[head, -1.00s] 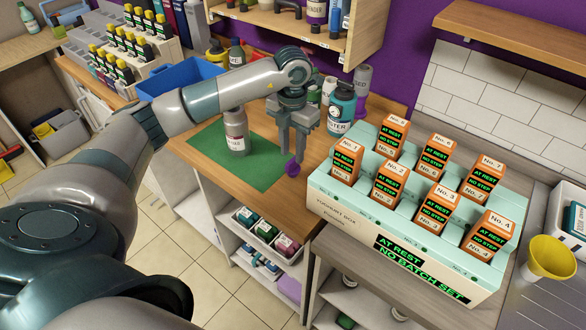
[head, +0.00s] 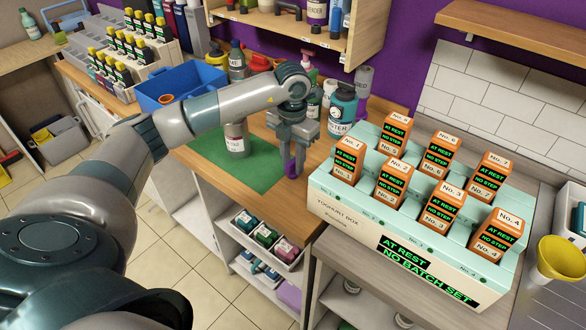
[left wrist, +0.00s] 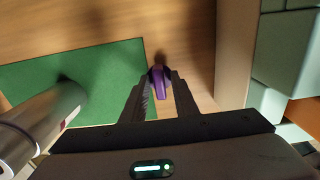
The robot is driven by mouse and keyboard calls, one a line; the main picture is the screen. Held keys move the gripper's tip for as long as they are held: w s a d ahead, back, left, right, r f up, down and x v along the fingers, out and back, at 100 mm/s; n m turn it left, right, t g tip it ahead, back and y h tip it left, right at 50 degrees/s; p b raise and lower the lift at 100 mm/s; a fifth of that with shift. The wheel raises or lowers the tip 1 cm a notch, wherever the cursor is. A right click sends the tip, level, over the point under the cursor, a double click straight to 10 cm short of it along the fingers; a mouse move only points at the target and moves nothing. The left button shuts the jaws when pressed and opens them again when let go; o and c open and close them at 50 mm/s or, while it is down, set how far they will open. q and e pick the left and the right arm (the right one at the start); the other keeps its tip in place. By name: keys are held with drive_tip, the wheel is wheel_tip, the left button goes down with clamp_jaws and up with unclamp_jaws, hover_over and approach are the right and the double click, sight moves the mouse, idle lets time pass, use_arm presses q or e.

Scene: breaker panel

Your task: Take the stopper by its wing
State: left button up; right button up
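The purple stopper (head: 291,169) is at the wooden bench top, just right of the green mat and near the front edge. My left gripper (head: 292,162) reaches down over it from above. In the left wrist view the stopper (left wrist: 159,84) shows between the two fingertips (left wrist: 160,77), which stand close on either side of its narrow wing. The gripper looks shut on the wing. The stopper's lower part is hard to make out, and I cannot tell whether it touches the bench. My right gripper is not in view.
A grey labelled bottle (head: 236,139) stands on the green mat (head: 262,173), left of the gripper. A teal-labelled bottle (head: 341,105) stands behind. A blue bin (head: 180,90) is at the back left.

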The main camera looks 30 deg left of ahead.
sight(293, 161)
use_arm(q)
drive_tip(key=shift+s+d+f, duration=0.15)
drive_tip(key=shift+s+f, duration=0.15)
drive_tip(key=shift+f, duration=0.3)
clamp_jaws()
drive_tip(key=shift+r, duration=0.1)
drive_tip(key=shift+w+r+p, duration=0.3)
drive_tip(key=shift+r+p, duration=0.3)
drive_tip(key=shift+r, duration=0.3)
drive_tip(key=shift+r+p, duration=0.35)
drive_tip(key=shift+r, duration=0.6)
drive_tip(key=shift+a+r, duration=0.15)
drive_tip(key=shift+a, duration=0.05)
